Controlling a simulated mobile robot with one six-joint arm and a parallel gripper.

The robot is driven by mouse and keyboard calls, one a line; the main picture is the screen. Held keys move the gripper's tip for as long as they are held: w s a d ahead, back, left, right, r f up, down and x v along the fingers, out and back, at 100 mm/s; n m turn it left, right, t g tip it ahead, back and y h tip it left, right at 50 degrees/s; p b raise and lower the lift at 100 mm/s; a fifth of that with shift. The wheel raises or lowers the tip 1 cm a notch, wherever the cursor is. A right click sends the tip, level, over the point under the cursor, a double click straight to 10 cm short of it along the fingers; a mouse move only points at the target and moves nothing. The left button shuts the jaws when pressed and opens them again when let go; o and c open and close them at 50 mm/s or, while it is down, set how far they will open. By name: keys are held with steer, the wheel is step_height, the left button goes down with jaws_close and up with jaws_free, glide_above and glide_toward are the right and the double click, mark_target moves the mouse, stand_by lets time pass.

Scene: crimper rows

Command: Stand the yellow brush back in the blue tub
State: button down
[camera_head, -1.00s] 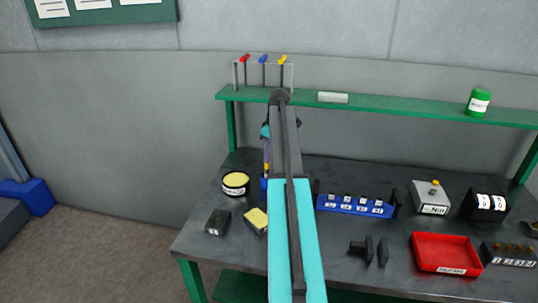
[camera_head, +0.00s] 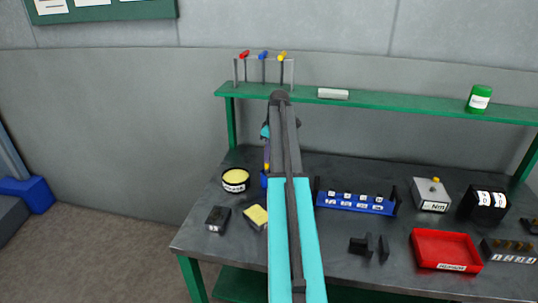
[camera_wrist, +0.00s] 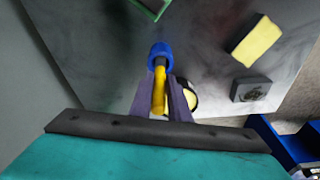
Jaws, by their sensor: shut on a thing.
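The yellow brush (camera_wrist: 159,92) is held between the two purple fingers of my gripper (camera_wrist: 161,98), which is shut on its handle. The blue tub (camera_wrist: 160,52) lies straight beyond the fingers in the wrist view. The brush's dark far end meets the tub's opening; how deep it sits is hard to tell. In the head view my arm hides most of this. There my gripper (camera_head: 267,150) points down left of the arm, and a sliver of the blue tub (camera_head: 264,180) shows just below it on the bench.
A round black tin with a yellow top (camera_head: 235,180), a dark box (camera_head: 217,219) and a yellow-topped block (camera_head: 255,217) stand left of the arm. A blue rack (camera_head: 355,204) stands close on the right. A green shelf (camera_head: 400,103) runs behind, above the bench.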

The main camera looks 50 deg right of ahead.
steer(key=shift+f+b, duration=0.4)
steer(key=shift+f, duration=0.8)
steer(key=c, duration=1.6)
jaws_free()
steer(key=shift+r, duration=0.1)
steer(key=shift+s+d+r+b, duration=0.1)
steer(key=shift+s+r+b, duration=0.35)
steer(key=shift+r, duration=1.8)
steer(key=shift+s+d+r+b, duration=0.25)
steer(key=shift+r+b, duration=0.45)
steer(key=shift+r, duration=1.55)
steer(key=shift+s+r+b, duration=0.4)
steer(key=shift+r+b, duration=0.15)
steer(key=shift+r, duration=1.7)
